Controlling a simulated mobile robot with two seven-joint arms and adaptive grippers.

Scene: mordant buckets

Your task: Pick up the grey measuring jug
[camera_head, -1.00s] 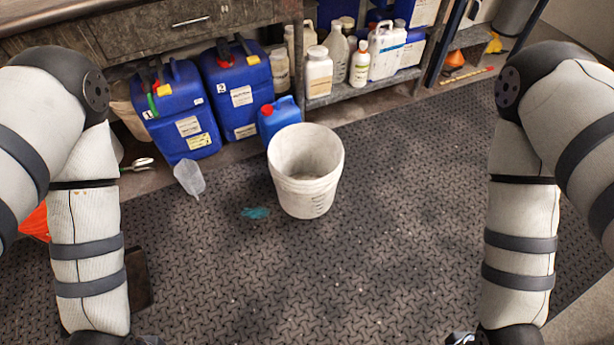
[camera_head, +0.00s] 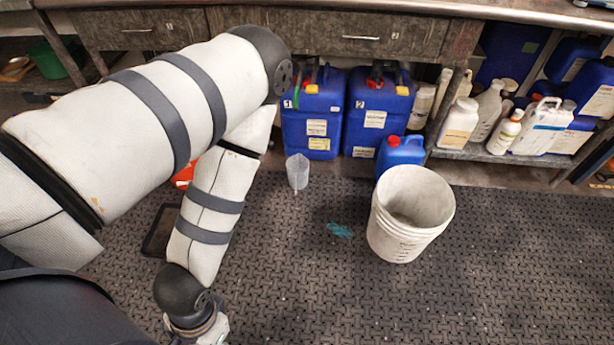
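A pale grey, see-through measuring jug (camera_head: 297,172) stands on the dark patterned mat (camera_head: 310,290), in front of the blue canister marked 1 (camera_head: 312,118). Nothing holds it. My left arm comes in from the left and bends down to the bottom edge, left of the jug and nearer to me. Its wrist shows at the bottom edge, but the gripper's fingers are cut off by the frame. My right arm and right gripper are out of view.
A white bucket (camera_head: 408,215) stands right of the jug, with a small blue can (camera_head: 400,153) behind it. A second blue canister (camera_head: 376,112) is under the bench (camera_head: 350,32). A teal patch (camera_head: 339,230) marks the mat. The mat's front is clear.

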